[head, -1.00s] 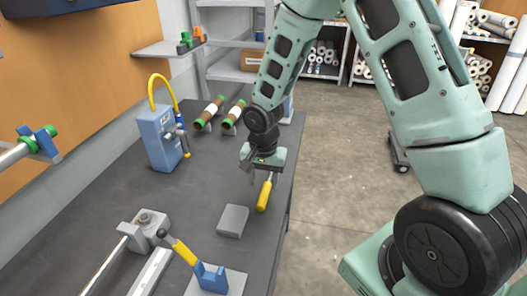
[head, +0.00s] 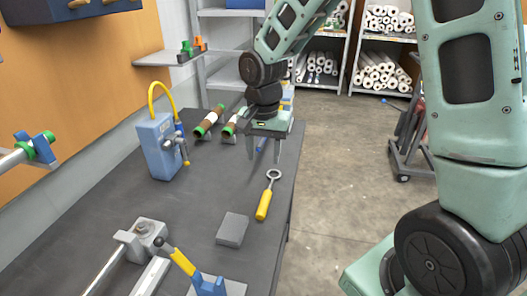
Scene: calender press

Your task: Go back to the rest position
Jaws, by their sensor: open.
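My gripper (head: 264,155) hangs over the far part of the dark workbench (head: 130,205), near its right edge. Its two fingers point down and are apart, with nothing between them. A tool with a yellow handle and a metal ring end (head: 264,204) lies on the bench, in front of the gripper and apart from it. A grey block (head: 232,229) lies nearer on the bench.
A blue box with a yellow hose (head: 156,147) stands on the bench's left side. Green-ended rolls (head: 207,122) lie behind, partly hidden by my gripper. A blue-and-yellow lever clamp (head: 205,282) is at the front. Shelves of white rolls (head: 383,72) stand behind; the floor (head: 335,185) is open on the right.

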